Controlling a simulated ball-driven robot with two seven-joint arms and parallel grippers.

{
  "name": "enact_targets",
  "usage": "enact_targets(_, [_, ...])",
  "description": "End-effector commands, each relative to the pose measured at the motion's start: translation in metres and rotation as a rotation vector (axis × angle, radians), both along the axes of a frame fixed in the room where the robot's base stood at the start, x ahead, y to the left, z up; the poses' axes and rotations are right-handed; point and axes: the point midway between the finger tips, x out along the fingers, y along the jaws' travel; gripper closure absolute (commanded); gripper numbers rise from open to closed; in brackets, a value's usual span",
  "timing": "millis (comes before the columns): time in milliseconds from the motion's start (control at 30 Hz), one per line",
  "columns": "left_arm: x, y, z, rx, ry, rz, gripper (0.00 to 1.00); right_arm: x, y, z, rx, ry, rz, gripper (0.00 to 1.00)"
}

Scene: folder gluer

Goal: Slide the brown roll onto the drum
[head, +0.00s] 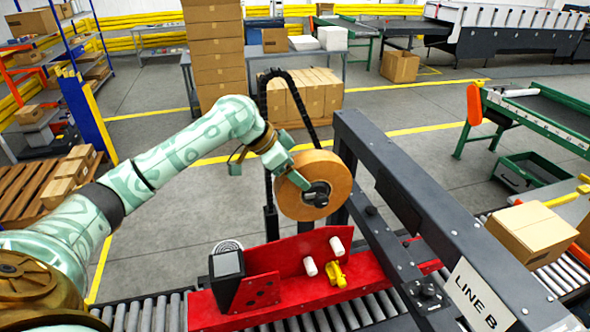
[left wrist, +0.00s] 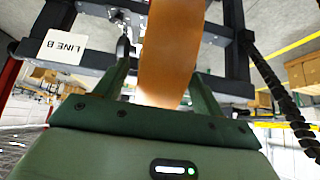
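The brown roll (head: 289,201) stands on edge above the red taping unit (head: 262,289) in the head view. A black drum (head: 318,193) shows through its centre, and the roll appears to sit around it. How deep it sits is hidden. My left gripper (head: 289,165) is at the roll's upper left edge. In the left wrist view the roll (left wrist: 170,50) is between the fingers of my left gripper (left wrist: 160,72). A gap shows beside the left finger, and the right finger is close to the roll. My right gripper is not in view.
A dark frame (head: 420,205) with a LINE B sign (head: 479,296) stands close right of the roll. A black post and cable (head: 268,150) rise behind it. A roller conveyor (head: 150,312) runs below. A carton (head: 532,232) is at the right.

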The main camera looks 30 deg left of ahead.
Motion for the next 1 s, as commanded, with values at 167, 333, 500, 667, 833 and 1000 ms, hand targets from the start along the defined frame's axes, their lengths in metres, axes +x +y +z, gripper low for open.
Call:
enact_targets(167, [-0.003, 0.004, 0.003, 0.006, 0.003, 0.000, 0.31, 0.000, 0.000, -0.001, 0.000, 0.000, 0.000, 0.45])
enact_targets(333, [-0.017, 0.017, 0.028, 0.006, 0.000, 0.002, 0.31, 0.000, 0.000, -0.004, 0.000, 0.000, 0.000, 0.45])
enact_targets(500, [-0.040, 0.036, 0.067, 0.006, -0.001, 0.003, 0.31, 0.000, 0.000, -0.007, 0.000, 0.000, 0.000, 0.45])
enact_targets(667, [-0.058, 0.052, 0.099, 0.005, -0.002, 0.002, 0.31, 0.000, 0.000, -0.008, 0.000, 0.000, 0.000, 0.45])
enact_targets(833, [-0.070, 0.063, 0.121, 0.002, -0.001, 0.002, 0.31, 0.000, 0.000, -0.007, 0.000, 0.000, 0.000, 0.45])
enact_targets(1000, [-0.075, 0.066, 0.129, 0.001, -0.001, 0.001, 0.31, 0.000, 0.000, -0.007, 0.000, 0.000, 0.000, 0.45])
